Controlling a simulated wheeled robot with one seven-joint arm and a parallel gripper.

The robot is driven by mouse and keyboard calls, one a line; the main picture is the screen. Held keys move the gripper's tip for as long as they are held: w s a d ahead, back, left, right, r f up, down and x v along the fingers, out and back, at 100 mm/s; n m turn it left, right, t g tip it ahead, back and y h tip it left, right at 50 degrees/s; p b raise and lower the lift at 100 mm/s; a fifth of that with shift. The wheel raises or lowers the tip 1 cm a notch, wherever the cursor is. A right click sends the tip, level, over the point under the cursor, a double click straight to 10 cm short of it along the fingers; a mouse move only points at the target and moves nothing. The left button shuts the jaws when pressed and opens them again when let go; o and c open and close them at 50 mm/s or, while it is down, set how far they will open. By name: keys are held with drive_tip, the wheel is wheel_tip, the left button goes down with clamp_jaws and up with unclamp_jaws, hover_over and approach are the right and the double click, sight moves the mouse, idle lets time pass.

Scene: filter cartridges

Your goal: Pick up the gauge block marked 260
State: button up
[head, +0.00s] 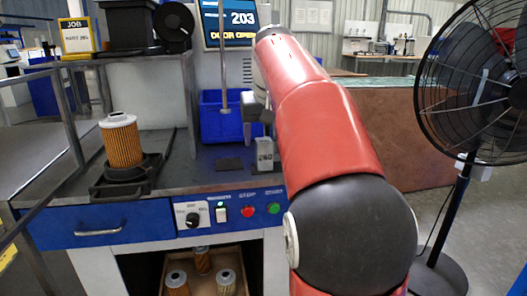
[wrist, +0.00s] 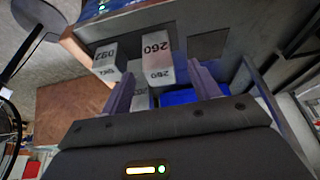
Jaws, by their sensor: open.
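A grey gauge block (wrist: 157,45) with 260 on its face is near the middle of the wrist view, just beyond the fingertips. A second grey block (wrist: 106,60) is to its left; its marking reads like 092, or 260 upside down. Part of a third pale block (wrist: 141,101) shows between the fingers, its marking unclear. My gripper (wrist: 162,70) is open, with nothing visibly held. In the head view a grey block (head: 264,150) stands on the bench below my wrist; my red arm hides much around it.
A blue bin (head: 221,117) stands behind the blocks, and a thin post rises before it. A dark flat pad (head: 230,164) lies left of the block. A filter cartridge (head: 121,140) stands in a black holder at left. A fan (head: 480,85) stands at right.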

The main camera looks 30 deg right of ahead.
sight(263, 152)
drive_tip(key=x, duration=0.6)
drive_tip(key=shift+w+d+f+b, duration=0.15)
drive_tip(key=shift+w+d+b, duration=0.05)
drive_tip(key=shift+w+b, duration=0.15)
drive_tip(key=c, duration=1.3)
